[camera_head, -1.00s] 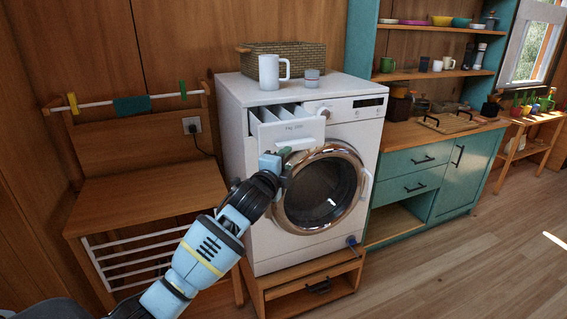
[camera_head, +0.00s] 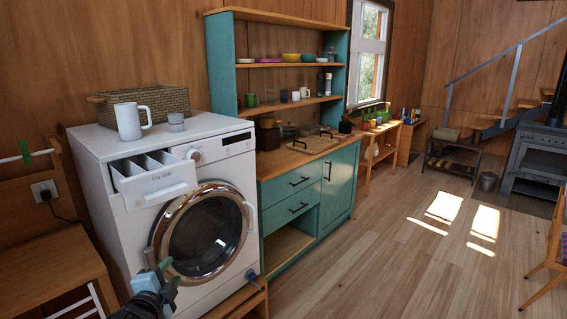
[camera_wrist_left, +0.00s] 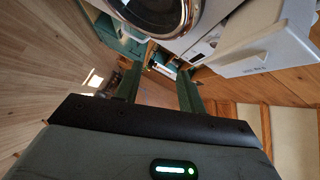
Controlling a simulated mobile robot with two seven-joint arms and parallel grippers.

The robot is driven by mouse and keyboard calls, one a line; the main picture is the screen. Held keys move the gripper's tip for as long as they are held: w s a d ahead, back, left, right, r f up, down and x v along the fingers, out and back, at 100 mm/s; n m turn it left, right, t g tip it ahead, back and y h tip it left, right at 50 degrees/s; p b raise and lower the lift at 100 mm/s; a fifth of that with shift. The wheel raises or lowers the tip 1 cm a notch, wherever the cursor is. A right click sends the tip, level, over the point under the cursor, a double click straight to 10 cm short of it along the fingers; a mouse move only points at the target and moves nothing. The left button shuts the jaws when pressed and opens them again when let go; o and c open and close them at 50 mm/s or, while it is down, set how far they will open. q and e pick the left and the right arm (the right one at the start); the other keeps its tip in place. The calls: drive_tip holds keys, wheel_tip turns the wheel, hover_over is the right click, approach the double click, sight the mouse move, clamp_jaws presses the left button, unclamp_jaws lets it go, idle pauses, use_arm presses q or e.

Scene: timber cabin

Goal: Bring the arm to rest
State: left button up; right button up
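My left gripper (camera_head: 158,277) is low in the head view, in front of the washing machine (camera_head: 222,148) and near the left side of its round door (camera_head: 203,230). In the left wrist view its two fingers (camera_wrist_left: 160,88) stand apart with nothing between them. The machine's detergent drawer (camera_head: 155,180) is pulled out, above my left gripper, and it also shows at the right of the left wrist view (camera_wrist_left: 256,44). The round door looks closed. My right gripper is not in any view.
A wooden bench (camera_head: 40,268) is at the left. The wooden floor (camera_head: 400,265) to the right is open.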

use_arm(q)
drive_tip(key=s+d+f+n+g+h, duration=0.1)
drive_tip(key=s+d+f+n+g, duration=0.15)
drive_tip(key=s+f, duration=0.7)
drive_tip(key=s+d+f+n+g+h, duration=0.1)
drive_tip(key=s+d+f+n, duration=0.2)
drive_tip(key=s+f, duration=0.65)
drive_tip(key=s+d+f+n+g, duration=0.1)
drive_tip(key=s+f+n+g, duration=0.1)
drive_tip(key=s, duration=1)
drive_tip(key=s+d+f+n+g, duration=0.1)
drive_tip(key=s+f+n, duration=0.4)
drive_tip(key=s, duration=0.7)
drive_tip(key=shift+d+f+g, duration=0.35)
drive_tip(key=shift+d+f, duration=0.2)
drive_tip(key=shift+f, duration=0.2)
drive_tip(key=shift+s, duration=0.1)
